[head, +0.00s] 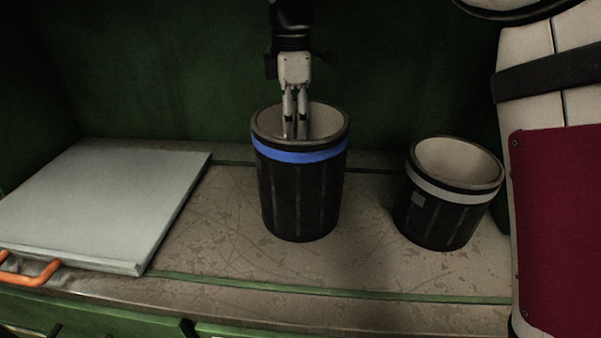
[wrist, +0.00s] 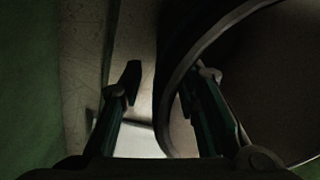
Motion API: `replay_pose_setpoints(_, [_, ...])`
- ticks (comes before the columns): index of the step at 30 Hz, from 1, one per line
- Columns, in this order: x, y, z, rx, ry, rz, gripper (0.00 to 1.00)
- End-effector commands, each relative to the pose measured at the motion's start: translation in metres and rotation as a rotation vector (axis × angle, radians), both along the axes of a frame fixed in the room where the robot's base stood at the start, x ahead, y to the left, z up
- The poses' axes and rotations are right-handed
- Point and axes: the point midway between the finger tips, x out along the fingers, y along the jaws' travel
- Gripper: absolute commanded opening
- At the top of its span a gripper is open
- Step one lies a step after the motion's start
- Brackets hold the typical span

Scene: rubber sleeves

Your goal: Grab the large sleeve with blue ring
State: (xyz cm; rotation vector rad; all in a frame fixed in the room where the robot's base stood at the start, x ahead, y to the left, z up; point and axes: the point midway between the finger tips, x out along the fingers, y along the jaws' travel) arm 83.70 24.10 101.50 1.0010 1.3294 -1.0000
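The large sleeve with the blue ring (head: 300,190) is a dark, ribbed, open-topped cylinder. It stands upright on the counter in the middle of the head view. Its curved rim and dark inside fill the right of the wrist view (wrist: 270,80). My gripper (head: 295,136) points down over the sleeve's opening in the head view. In the wrist view my gripper (wrist: 162,86) is open. The rim runs between its two fingers there, the right finger over the inside and the left one outside. I cannot tell how far the fingers reach below the rim. Nothing is gripped.
A smaller dark sleeve with a grey-white ring (head: 446,195) stands to the right. A pale flat panel (head: 100,205) lies at the left, with an orange handle (head: 28,275). A green wall (head: 160,70) is close behind. A red and cream structure (head: 560,220) borders the right.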

Motion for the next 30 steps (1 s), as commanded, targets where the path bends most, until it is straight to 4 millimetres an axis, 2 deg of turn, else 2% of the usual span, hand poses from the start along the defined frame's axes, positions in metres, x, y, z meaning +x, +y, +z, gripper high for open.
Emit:
replay_pose_setpoints(1, [-0.001,0.0,-0.01,-0.002,0.003,0.0,0.3])
replay_pose_setpoints(6, [-0.001,0.0,-0.028,-0.001,0.001,0.001,0.3])
replay_pose_setpoints(14, [-0.001,0.0,-0.03,0.0,0.0,0.0,0.3])
replay_pose_setpoints(15, [-0.001,0.0,-0.03,0.0,0.0,0.0,0.28])
replay_pose_setpoints(19, [-0.001,0.0,-0.03,0.0,0.0,0.0,0.0])
replay_pose_setpoints(30, [-0.001,0.0,-0.029,0.001,-0.002,0.0,0.0])
